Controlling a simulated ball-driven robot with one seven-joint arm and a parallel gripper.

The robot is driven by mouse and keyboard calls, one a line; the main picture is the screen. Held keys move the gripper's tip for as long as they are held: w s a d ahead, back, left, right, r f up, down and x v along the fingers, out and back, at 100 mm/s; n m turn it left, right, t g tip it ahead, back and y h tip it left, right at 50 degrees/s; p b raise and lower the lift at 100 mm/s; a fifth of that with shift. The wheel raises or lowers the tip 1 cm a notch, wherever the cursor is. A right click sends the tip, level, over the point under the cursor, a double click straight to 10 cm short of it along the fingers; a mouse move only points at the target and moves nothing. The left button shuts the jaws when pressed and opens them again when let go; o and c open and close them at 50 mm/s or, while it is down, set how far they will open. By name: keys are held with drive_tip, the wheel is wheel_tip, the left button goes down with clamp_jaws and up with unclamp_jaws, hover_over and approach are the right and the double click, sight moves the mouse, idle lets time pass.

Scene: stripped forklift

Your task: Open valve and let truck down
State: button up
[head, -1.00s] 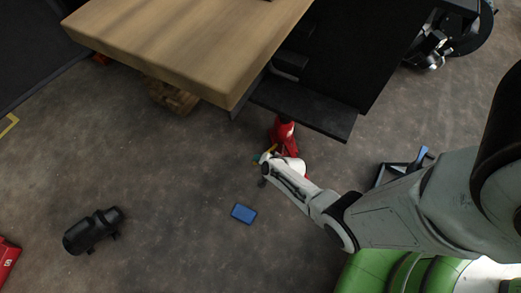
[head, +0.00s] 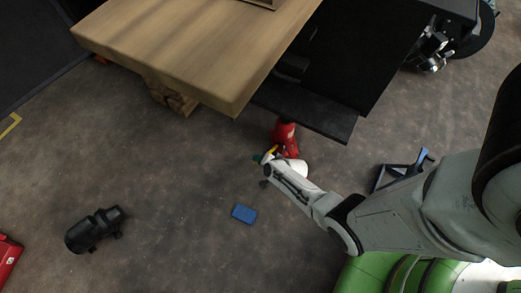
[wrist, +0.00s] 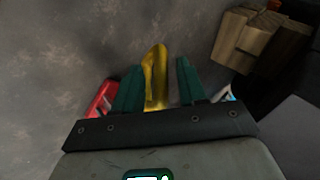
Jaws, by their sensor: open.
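The red jack (head: 286,138) stands on the floor under the edge of the truck's dark step (head: 310,112). A yellow lever (head: 272,150) shows at the jack in the head view. In the wrist view the yellow lever (wrist: 155,75) stands between the two green fingers of my gripper (wrist: 159,78). The jaws are open, with a gap on the lever's right side; contact on its left side is unclear. In the head view my gripper (head: 263,158) is low beside the jack, partly hidden by my own wrist. Part of the red jack (wrist: 101,99) shows left of the fingers in the wrist view.
The truck's wooden top (head: 200,50) overhangs the back, with wooden blocks (head: 172,95) below it. A blue box (head: 244,213) and a black device (head: 94,230) lie on the floor. A dark stand (head: 400,172) is on the right.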

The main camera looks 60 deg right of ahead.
drive_tip(key=p+v, duration=0.6)
drive_tip(key=v, duration=0.3)
drive_tip(key=shift+s+r, duration=0.15)
drive_tip(key=shift+r, duration=0.15)
drive_tip(key=shift+a, duration=0.1)
